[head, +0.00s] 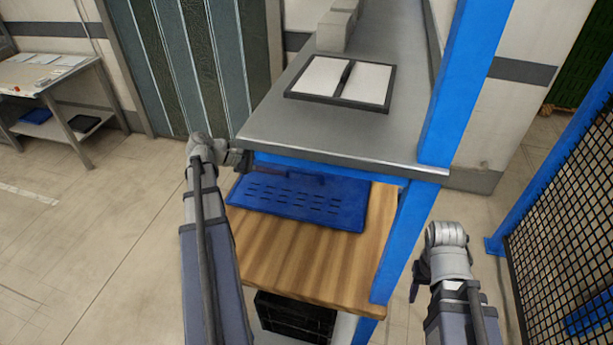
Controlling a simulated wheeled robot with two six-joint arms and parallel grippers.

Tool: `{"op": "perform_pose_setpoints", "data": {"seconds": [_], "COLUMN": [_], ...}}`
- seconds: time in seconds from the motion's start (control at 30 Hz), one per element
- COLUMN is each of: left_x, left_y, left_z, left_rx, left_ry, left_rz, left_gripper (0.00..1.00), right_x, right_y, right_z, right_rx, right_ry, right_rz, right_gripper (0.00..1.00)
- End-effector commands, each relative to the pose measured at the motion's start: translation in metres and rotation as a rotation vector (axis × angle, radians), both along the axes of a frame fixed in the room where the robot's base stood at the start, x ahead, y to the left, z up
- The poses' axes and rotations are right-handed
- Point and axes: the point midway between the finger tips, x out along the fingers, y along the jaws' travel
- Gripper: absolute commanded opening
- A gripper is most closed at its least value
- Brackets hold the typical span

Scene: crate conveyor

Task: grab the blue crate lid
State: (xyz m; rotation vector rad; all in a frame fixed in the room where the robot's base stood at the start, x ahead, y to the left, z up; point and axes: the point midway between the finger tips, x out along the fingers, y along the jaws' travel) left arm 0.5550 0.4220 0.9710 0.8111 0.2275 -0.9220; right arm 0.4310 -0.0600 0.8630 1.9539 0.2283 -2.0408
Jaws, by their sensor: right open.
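The blue crate lid (335,210) lies flat on a wooden shelf (290,260) under the grey worktop. It has rows of dark slots. The worktop's front edge and blue beam pass close above its back part. My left gripper (240,160) is at the lid's back left corner, by the worktop's edge. Its fingers are small and dark here, so I cannot tell whether they are open or touch the lid. My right gripper (418,277) is open and empty, to the right of the shelf and apart from the lid.
A blue post (405,235) stands between the shelf and my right gripper. A black tray with white pads (325,77) lies on the worktop (270,125). A black crate (293,318) is below the shelf. A mesh fence (560,220) stands at right.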

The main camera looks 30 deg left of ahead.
Motion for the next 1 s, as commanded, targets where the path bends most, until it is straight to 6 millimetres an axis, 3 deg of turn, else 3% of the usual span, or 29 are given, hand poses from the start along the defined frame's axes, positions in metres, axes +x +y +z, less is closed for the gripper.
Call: {"op": "perform_pose_setpoints", "data": {"seconds": [0.53,0.83,1.0], "left_x": [0.019,0.042,0.047], "left_y": [-0.02,-0.045,-0.049], "left_z": [-0.018,-0.04,-0.04], "left_rx": [0.001,0.0,0.001], "left_ry": [-0.001,0.0,-0.001], "left_rz": [-0.001,-0.002,-0.001], "left_gripper": [0.34,0.34,0.34], "right_x": [0.0,0.0,0.0], "right_y": [0.0,0.0,0.0], "right_z": [-0.018,-0.04,-0.04], "right_rx": [0.0,0.0,0.0], "right_ry": [0.0,0.0,0.0], "right_rz": [0.0,0.0,0.0], "right_gripper": [0.5,0.5,0.5]}}
